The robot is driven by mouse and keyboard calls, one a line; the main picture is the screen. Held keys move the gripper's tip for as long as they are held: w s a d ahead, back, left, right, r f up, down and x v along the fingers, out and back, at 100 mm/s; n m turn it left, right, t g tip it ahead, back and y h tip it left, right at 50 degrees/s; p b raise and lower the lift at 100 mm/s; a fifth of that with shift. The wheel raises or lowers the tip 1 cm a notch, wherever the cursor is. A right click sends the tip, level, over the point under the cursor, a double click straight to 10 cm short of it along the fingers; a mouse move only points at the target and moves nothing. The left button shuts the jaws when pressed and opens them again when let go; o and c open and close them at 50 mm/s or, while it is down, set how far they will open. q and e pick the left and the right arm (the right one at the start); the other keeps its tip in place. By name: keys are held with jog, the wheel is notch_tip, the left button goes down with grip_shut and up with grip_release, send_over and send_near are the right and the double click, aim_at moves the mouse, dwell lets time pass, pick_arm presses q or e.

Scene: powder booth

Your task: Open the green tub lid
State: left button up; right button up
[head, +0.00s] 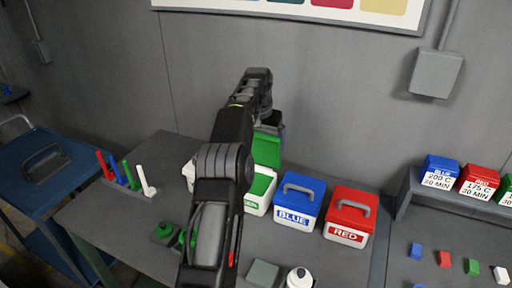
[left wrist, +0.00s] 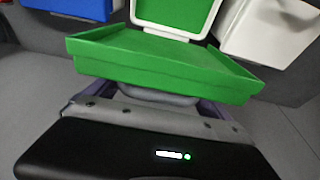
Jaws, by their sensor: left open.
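The green tub (head: 258,203) stands on the bench, white with a green label, partly hidden by my left arm. Its green lid (head: 267,148) stands raised at the back of the tub, and green shows inside the open top. In the left wrist view the lid (left wrist: 160,62) fills the middle, with the tub's white rim and green inside (left wrist: 178,14) beyond it. The lid's grey handle is partly visible under the lid, close to the jaws. My left gripper (head: 272,122) is open, behind the raised lid. My right gripper is out of view.
A blue tub (head: 298,204) and a red tub (head: 349,217), both lidded, stand to the right. A white tub (head: 188,174) is mostly hidden left of my arm. Coloured upright pieces (head: 126,174) stand at the bench's left. A white-capped bottle (head: 299,278) stands in front.

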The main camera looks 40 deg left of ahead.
aim_at(261, 137)
pick_arm(q)
jog(key=v, duration=0.4)
jog(key=shift+s+r, duration=0.1)
jog(key=shift+r, duration=0.1)
jog(key=b, duration=0.1)
jog(key=s+b, duration=0.1)
jog(key=s+f+b, duration=0.1)
jog(key=b, duration=0.1)
jog(key=shift+s+d, duration=0.15)
jog(key=shift+d, duration=0.25)
jog(key=s+d+b, duration=0.3)
jog(key=s+b, duration=0.2)
jog(key=s, duration=0.4)
jog(key=shift+r, duration=0.4)
jog(key=shift+d, duration=0.1)
jog(key=shift+c, duration=0.5)
